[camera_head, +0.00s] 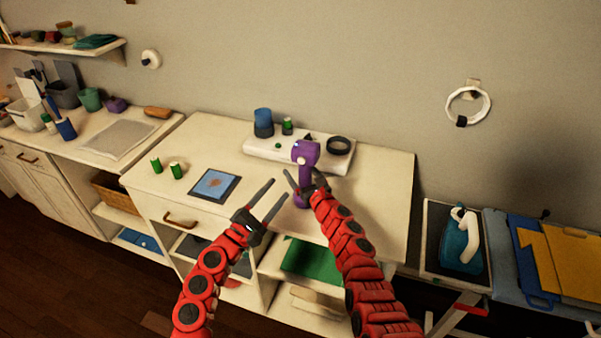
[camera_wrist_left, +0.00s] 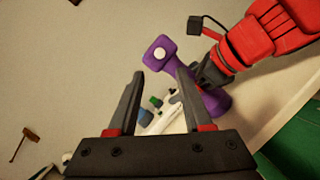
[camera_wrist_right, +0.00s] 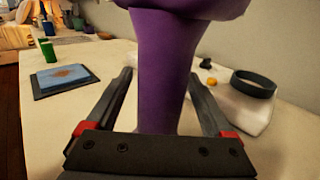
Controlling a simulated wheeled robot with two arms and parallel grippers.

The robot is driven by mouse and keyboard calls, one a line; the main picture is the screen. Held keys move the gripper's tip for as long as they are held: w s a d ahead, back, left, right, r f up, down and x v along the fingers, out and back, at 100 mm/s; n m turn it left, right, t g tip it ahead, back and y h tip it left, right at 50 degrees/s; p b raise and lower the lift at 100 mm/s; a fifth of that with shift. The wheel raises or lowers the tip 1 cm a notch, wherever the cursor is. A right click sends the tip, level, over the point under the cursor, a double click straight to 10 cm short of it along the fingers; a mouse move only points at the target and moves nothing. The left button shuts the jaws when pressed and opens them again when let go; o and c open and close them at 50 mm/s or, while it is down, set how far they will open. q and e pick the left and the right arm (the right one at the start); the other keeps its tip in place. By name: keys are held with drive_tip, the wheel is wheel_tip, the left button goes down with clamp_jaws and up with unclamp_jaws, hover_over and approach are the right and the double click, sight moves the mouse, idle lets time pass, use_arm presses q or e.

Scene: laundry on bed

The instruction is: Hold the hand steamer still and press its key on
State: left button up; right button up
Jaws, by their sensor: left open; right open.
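The purple hand steamer (camera_head: 306,152) stands upright near the front edge of the white worktop. A pale round spot, which looks like its key (camera_wrist_left: 160,54), shows on the steamer's head in the left wrist view. My right gripper (camera_wrist_right: 160,74) is open, with its fingers on either side of the steamer's handle (camera_wrist_right: 165,75); I see a gap at the right finger. My left gripper (camera_head: 279,189) is open and empty, left of and below the steamer. In the left wrist view its fingers (camera_wrist_left: 160,74) point toward the steamer, apart from the key.
A white board (camera_head: 262,148) behind the steamer holds a blue cup (camera_head: 263,122) and a black ring (camera_head: 339,145). A blue pad (camera_head: 214,184) and green bottles (camera_head: 176,170) stand left. An iron (camera_head: 459,240) sits on the lower surface at right.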

clamp_jaws()
idle(0.3)
use_arm(q)
drive_tip(key=shift+c, duration=0.2)
clamp_jaws()
idle(1.0)
idle(0.5)
